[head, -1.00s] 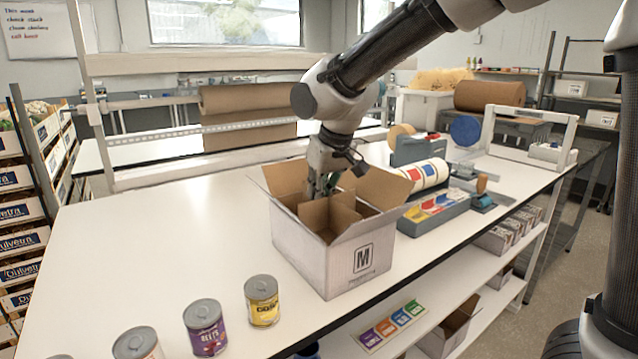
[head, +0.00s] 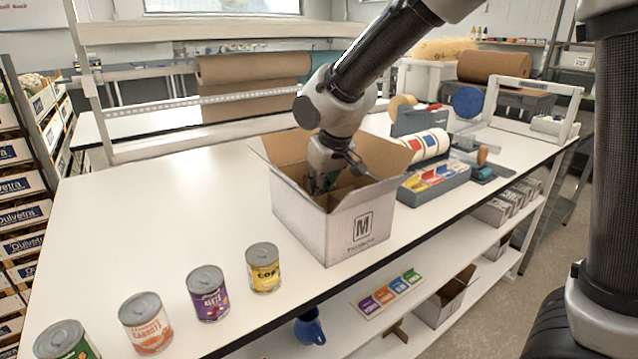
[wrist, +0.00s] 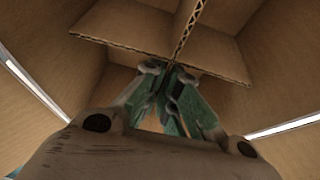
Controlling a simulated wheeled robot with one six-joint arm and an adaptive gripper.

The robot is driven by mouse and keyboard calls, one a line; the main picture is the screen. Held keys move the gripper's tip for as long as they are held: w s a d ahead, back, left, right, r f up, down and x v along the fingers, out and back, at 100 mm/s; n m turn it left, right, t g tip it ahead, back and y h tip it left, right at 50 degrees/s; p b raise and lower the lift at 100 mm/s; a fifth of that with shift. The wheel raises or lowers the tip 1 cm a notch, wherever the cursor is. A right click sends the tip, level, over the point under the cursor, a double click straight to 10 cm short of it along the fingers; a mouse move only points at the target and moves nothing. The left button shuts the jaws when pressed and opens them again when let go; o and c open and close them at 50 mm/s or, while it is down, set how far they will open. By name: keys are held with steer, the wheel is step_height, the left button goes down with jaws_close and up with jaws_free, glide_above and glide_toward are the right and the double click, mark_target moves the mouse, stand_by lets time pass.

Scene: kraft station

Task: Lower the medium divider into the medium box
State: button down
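The medium box (head: 345,233), white outside with an "M" on its front, stands open on the table with its flaps spread. My gripper (head: 321,184) reaches down into it from above, its fingertips partly hidden by the box walls. The wrist view shows the brown cardboard medium divider (wrist: 130,28), with crossing panels, inside the box walls. My gripper (wrist: 166,70) has its green fingers closed together on a divider panel at the crossing. How far the divider's bottom is from the box floor is hidden.
Several cans, including a yellow one (head: 263,268) and a purple one (head: 208,293), stand left of the box near the front edge. A label dispenser (head: 433,184) is close on the right. The table (head: 165,210) behind the cans is clear.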

steer(key=c, duration=1.6)
jaws_free()
steer(key=shift+o, duration=0.2)
step_height(320, 180, up, 14)
steer(key=shift+d, duration=0.1)
